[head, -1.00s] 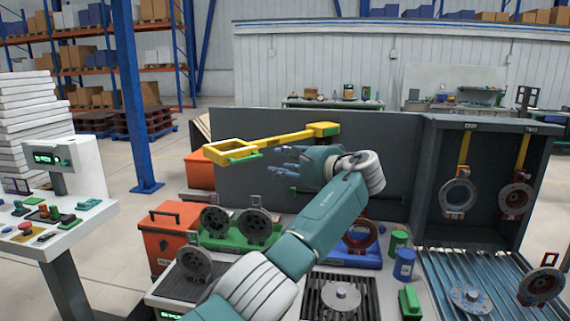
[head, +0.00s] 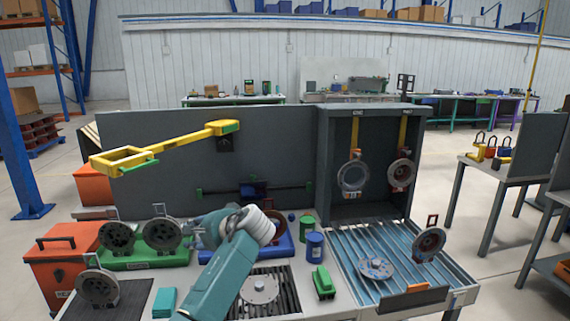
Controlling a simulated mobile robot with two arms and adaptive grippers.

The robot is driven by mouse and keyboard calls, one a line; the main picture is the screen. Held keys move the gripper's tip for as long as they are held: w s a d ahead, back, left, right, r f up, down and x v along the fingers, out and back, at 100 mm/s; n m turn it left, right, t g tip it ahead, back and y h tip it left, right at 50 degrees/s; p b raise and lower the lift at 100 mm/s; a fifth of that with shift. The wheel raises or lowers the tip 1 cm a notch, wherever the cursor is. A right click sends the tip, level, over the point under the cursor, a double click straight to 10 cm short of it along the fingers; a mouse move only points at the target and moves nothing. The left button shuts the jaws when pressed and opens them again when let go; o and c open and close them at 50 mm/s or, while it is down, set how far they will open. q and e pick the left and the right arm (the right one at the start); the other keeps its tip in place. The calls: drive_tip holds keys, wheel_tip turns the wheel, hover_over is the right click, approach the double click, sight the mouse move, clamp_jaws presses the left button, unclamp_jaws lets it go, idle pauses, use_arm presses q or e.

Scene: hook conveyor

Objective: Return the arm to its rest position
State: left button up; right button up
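My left arm, a teal link with a white ribbed joint, rises from the bottom edge left of centre in the head view. My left gripper (head: 203,228) is beyond that joint, pointing left over the bench, between the green fixture (head: 158,259) and the blue fixture (head: 283,246). Its fingers are small and partly hidden by the arm, so I cannot tell whether they are open or shut. I see nothing clearly held in it. My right gripper is not in view.
A yellow arm (head: 180,145) juts out from the grey back panel (head: 270,150). Dark discs stand on the green fixture. Two rings hang in the grey cabinet (head: 372,208). A ribbed blue tray (head: 350,240), blue can (head: 314,246) and green block (head: 323,282) lie right of my arm.

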use_arm(q)
drive_tip(key=s+d+f+n+g+h, duration=0.1)
drive_tip(key=s+f+h, duration=0.2)
drive_tip(key=s+f, duration=0.85)
drive_tip(key=s+d+f+n+g+h, duration=0.1)
drive_tip(key=s+d+f+h, duration=0.15)
drive_tip(key=s+f, duration=0.9)
drive_tip(key=s+d+f+n+g+h, duration=0.1)
drive_tip(key=s+f+h, duration=0.1)
drive_tip(key=s, duration=1.1)
drive_tip(key=s+d+f+n+g+h, duration=0.1)
drive_tip(key=s+f+n+h, duration=0.15)
drive_tip(key=s, duration=1.15)
wheel_tip(320, 180, down, 28)
drive_tip(key=s+r+g, duration=0.1)
drive_tip(key=s, duration=0.1)
drive_tip(key=s+a+f+m+g+b, duration=0.1)
drive_tip(key=s+a+f, duration=0.2)
drive_tip(key=s+f, duration=1.2)
drive_tip(key=shift+s+f+g, duration=0.3)
drive_tip(key=shift+s+f, duration=0.1)
drive_tip(key=shift+s, duration=0.5)
